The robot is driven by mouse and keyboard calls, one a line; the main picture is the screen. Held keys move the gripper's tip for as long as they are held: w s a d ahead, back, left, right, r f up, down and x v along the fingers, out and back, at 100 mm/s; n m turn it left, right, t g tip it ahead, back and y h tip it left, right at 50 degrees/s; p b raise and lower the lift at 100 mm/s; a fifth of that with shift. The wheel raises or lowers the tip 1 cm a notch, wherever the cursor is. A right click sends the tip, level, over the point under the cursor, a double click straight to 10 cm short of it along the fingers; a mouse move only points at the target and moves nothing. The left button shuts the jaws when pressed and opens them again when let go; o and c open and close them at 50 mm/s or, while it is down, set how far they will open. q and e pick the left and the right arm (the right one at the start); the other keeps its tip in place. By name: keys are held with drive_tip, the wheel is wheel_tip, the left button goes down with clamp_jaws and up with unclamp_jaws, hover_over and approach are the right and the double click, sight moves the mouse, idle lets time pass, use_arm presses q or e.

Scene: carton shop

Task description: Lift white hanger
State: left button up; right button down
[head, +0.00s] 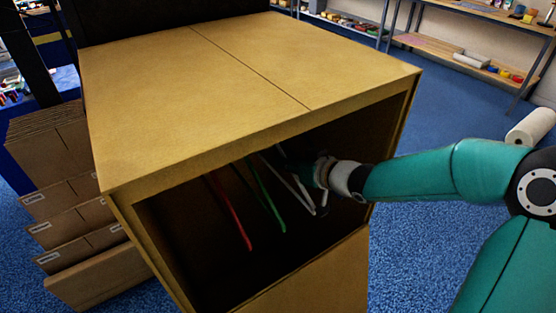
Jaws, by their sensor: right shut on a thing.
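A white hanger (295,184) hangs in the dark opening of a large cardboard carton (190,90). A green hanger (263,190) and a red hanger (230,213) hang to its left in the same opening. My right gripper (308,172) reaches into the opening from the right and is shut on the white hanger near its upper part. Its fingertips are dark and hard to make out in the shadow. The tops of the hangers are hidden under the carton's upper edge. My left gripper is out of view.
The carton's front edge (280,130) runs just above my right gripper, and its right side wall (392,150) is close to my wrist. Stacked flat cartons (60,180) stand at the left. A white roll (530,128) lies on the blue floor at the right, near a shelf (455,58).

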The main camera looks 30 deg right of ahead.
wheel_tip(320, 180, up, 3)
drive_tip(key=shift+r+p, duration=0.15)
drive_tip(key=shift+p, duration=0.5)
drive_tip(key=shift+s+d+r, duration=0.15)
drive_tip(key=shift+s+r, duration=0.05)
drive_tip(key=shift+s, duration=0.1)
drive_tip(key=s+d, duration=0.2)
drive_tip(key=s, duration=0.6)
drive_tip(key=s+d+p, duration=0.1)
drive_tip(key=s+d, duration=0.2)
drive_tip(key=s, duration=0.5)
drive_tip(key=shift+s+f, duration=0.2)
drive_tip(key=shift+s, duration=0.1)
